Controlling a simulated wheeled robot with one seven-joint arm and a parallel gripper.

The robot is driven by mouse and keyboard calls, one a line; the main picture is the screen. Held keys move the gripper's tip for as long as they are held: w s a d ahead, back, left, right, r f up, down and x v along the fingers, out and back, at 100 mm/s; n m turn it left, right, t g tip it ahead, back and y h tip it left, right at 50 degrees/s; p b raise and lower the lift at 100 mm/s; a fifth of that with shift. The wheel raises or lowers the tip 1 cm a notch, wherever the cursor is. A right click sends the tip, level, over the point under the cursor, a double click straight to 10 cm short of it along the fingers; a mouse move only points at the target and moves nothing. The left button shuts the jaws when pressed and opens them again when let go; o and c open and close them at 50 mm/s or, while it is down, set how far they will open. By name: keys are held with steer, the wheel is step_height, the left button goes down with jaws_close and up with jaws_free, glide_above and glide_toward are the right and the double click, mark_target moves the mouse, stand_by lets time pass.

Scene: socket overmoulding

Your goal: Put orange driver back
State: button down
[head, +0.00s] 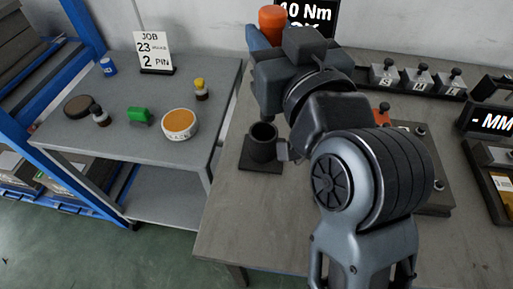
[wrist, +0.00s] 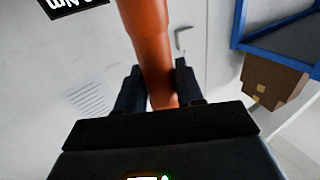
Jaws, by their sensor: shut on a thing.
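The orange driver (head: 271,20) is held high above the bench, at the top of the head view. My gripper (head: 258,40) is shut on it. In the wrist view the orange driver (wrist: 147,40) stands between the two dark fingers of my gripper (wrist: 158,88), and its upper end runs out of the picture. The driver's lower part is hidden behind my gripper and wrist in the head view. A black cup-shaped holder (head: 263,146) on a square base stands on the bench below my gripper. Its opening looks empty.
A side table at left carries a job sign (head: 153,50), a green part (head: 139,116), an orange-topped round tin (head: 180,123) and small bottles. A row of labelled boxes (head: 418,80) stands at the back right. A display (head: 308,12) is behind my gripper. The bench's front left is clear.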

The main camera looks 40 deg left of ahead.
steer(key=f, duration=0.5)
steer(key=shift+s+a+f, duration=0.2)
steer(key=shift+s+a, duration=0.05)
steer(key=shift+a, duration=0.15)
steer(key=shift+w+d+f+b, duration=0.1)
steer(key=shift+f+b, duration=0.2)
steer(key=shift+f, duration=1.95)
steer(key=shift+f, duration=0.2)
steer(key=c, duration=0.7)
jaws_free()
steer(key=shift+r, duration=0.25)
steer(key=b+v, duration=0.1)
steer(key=v, duration=1.1)
steer(key=shift+b, duration=0.35)
